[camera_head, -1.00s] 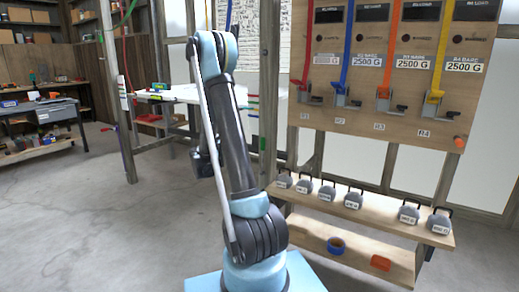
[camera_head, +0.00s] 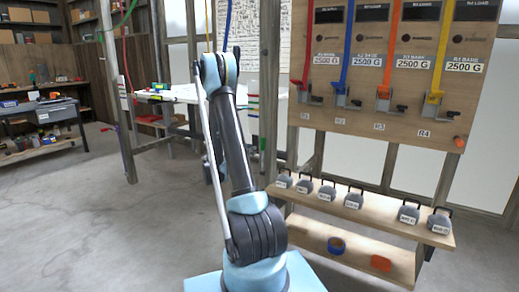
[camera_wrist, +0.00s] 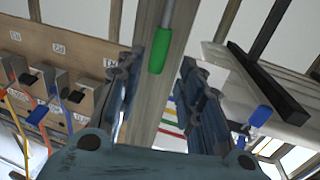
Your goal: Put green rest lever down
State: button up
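The green rest lever (camera_wrist: 160,50) shows in the wrist view as a green grip on a thin grey rod, in front of a wooden post. It appears in the gap between the fingertips of my gripper (camera_wrist: 157,68). The two fingers are spread wide with nothing held; I cannot tell how far beyond them the lever is. In the head view a small green piece (camera_head: 263,143) shows on the post right of my arm. My gripper is mostly hidden behind my arm there.
A wooden panel (camera_head: 385,135) at right carries red, blue, orange and yellow straps on brackets. Several grey weights (camera_head: 353,200) stand on a bench below it. A blue-handled lever (camera_wrist: 260,116) is right of the fingers in the wrist view. The floor at left is clear.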

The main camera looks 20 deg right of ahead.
aim_at(261, 146)
jog(key=x, duration=0.9)
jog(key=shift+w+d, duration=0.15)
jog(key=shift+d, duration=0.2)
